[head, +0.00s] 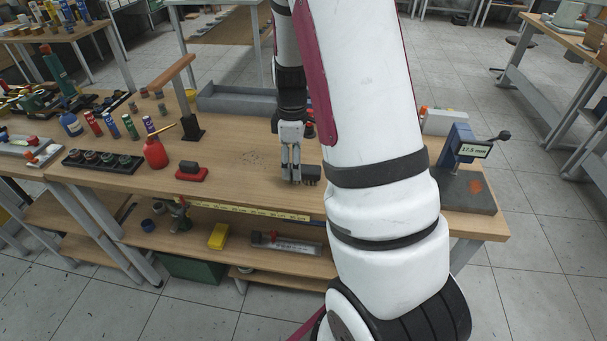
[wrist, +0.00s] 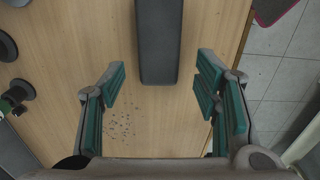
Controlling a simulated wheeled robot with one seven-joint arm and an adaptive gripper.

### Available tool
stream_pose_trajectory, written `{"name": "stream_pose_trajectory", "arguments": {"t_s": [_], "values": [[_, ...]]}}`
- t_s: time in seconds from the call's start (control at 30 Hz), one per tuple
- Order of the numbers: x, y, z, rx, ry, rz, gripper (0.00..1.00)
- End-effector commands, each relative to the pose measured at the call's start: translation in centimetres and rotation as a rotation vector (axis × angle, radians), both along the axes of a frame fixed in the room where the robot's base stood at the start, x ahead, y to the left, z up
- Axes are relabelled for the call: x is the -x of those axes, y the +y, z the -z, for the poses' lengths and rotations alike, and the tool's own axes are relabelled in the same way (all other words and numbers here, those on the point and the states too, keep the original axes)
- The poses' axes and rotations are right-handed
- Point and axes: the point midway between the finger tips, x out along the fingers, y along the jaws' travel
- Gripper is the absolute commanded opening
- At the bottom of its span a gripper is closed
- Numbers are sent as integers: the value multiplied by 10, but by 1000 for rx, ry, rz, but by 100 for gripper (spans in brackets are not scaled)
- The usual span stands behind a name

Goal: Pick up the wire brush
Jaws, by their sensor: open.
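A long dark grey block (wrist: 158,42), which I take to be the wire brush, lies on the wooden bench top. In the wrist view it runs down from the top edge, and its near end appears between my fingertips. No bristles can be made out there. In the head view a small dark piece of it (head: 311,174) shows just right of my fingertips; my arm may hide the rest. My gripper (head: 291,181) is low over the bench. In the wrist view my gripper (wrist: 160,80) is open, with a gap on both sides of the block.
A red and black item (head: 191,172) and a red oil can (head: 155,152) stand to the left. A wooden-topped black stand (head: 193,129) and a grey tray (head: 236,101) are behind. A blue gauge (head: 457,146) stands at the right. The bench's front edge is close.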

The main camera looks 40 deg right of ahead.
Motion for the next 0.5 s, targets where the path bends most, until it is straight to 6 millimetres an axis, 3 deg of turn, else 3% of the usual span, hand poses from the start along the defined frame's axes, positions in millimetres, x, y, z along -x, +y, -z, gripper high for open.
{"name": "stream_pose_trajectory", "arguments": {"t_s": [0.2, 0.5], "values": [[0, -1, 29, -2, 3, 1, 57], [0, -1, 32, -1, 1, 0, 57]]}}
